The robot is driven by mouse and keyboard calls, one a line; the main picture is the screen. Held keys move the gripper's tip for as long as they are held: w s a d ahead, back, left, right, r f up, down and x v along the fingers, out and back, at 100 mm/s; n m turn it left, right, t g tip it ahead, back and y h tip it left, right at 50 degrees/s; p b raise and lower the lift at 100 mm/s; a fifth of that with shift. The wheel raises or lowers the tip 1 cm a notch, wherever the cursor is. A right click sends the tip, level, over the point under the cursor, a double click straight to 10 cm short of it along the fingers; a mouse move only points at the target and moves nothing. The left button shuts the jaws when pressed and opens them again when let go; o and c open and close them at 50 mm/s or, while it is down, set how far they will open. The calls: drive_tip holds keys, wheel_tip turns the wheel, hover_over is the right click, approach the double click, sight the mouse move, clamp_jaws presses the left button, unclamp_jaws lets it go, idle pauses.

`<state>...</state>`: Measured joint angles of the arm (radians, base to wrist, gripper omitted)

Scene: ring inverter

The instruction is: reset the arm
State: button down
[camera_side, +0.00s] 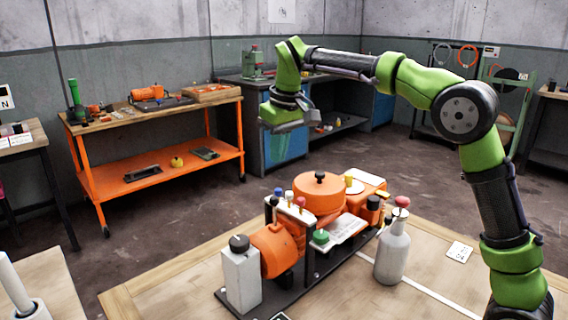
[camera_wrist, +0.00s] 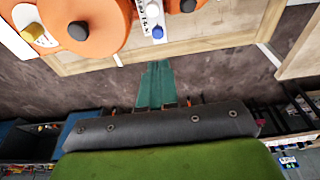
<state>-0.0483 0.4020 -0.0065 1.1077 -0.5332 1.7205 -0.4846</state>
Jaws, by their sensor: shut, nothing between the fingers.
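My gripper (camera_side: 296,125) is raised at the end of my green and black arm, high above and behind the machine on the table. In the wrist view my gripper (camera_wrist: 157,68) shows as teal fingers side by side, shut and empty. It touches nothing. The machine (camera_side: 318,200) is an orange and white assembly on a dark base plate, with a round orange drum and several coloured knobs. Part of it, with orange round bodies (camera_wrist: 95,22) and a blue knob, shows along the top of the wrist view.
A grey-white bottle (camera_side: 393,255) with a red top stands right of the machine on the wooden table (camera_side: 160,290). An orange workbench (camera_side: 160,165) with tools stands back left. Blue cabinets (camera_side: 284,128) stand behind my gripper. The air around my gripper looks free.

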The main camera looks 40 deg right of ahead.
drive_tip(key=shift+s+f+m, duration=0.15)
drive_tip(key=shift+f, duration=0.5)
drive_tip(key=shift+s+f+m, duration=0.15)
drive_tip(key=shift+f, duration=0.45)
drive_tip(key=s+f+m+t+y, duration=0.1)
drive_tip(key=s+f+t, duration=0.1)
drive_tip(key=s, duration=1)
drive_tip(key=s+a+f+m+t+y, duration=0.1)
drive_tip(key=s+f+m+t, duration=0.1)
drive_tip(key=s, duration=1.1)
drive_tip(key=shift+a+t, duration=0.15)
drive_tip(key=shift+t, duration=0.35)
drive_tip(key=c, duration=1.8)
unclamp_jaws()
drive_tip(key=shift+s, duration=0.1)
